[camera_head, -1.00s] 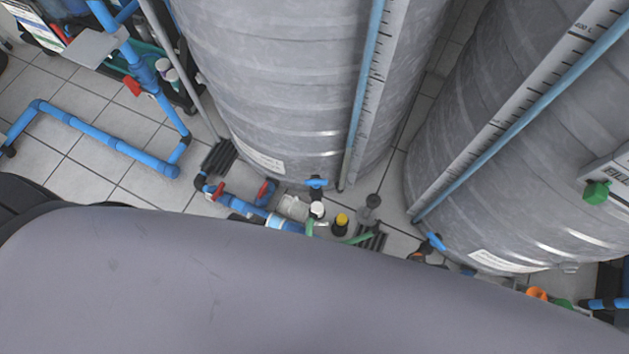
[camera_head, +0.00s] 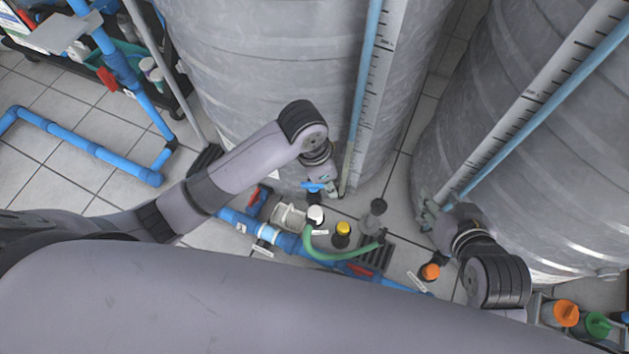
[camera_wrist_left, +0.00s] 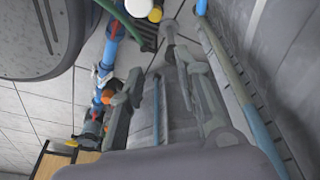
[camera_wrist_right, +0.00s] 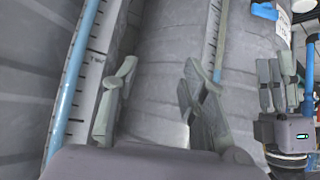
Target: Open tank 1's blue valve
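A blue valve handle (camera_head: 312,186) sits low on the front of the left tank (camera_head: 270,70), beside the foot of its level scale. My left gripper (camera_head: 333,190) is right next to the handle, and I cannot tell whether they touch. In the left wrist view my left gripper's fingers (camera_wrist_left: 160,88) are spread with nothing between them. My right gripper (camera_head: 428,215) is at the base of the right tank (camera_head: 530,150), covering the area at the foot of its scale. In the right wrist view its fingers (camera_wrist_right: 152,95) are apart and empty. The tank numbers are not readable.
Blue floor piping (camera_head: 270,235) with a red-handled valve (camera_head: 258,200), a green hose (camera_head: 325,255), and white and yellow caps (camera_head: 343,229) lie below the left tank. Orange (camera_head: 566,312) and green caps (camera_head: 597,325) are at the lower right.

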